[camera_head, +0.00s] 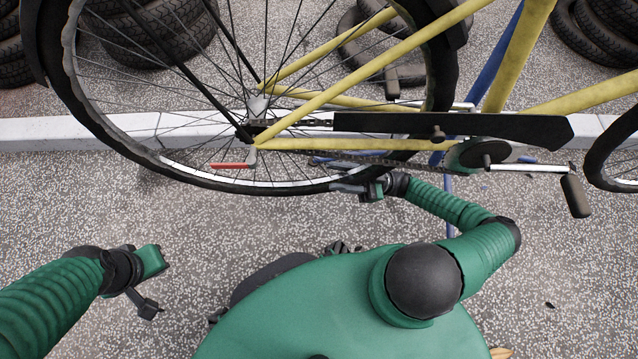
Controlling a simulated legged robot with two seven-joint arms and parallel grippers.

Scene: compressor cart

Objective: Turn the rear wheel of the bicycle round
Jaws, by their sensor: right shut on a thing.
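The bicycle's yellow frame (345,88) fills the upper part of the view. Its rear wheel (110,124), with a black tyre, pale rim and thin spokes, stands at the upper left. My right gripper (352,188) is at the lower right edge of this wheel and is shut on its rim or tyre; the fingertips are small and partly hidden there. My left gripper (151,281) is at the lower left, open and empty, well below the wheel and apart from it.
A pedal (575,195) and crank stick out to the right of my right arm. A black chain guard (450,127) runs along the frame. Stacked tyres (150,35) stand behind, beyond a pale kerb (65,134).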

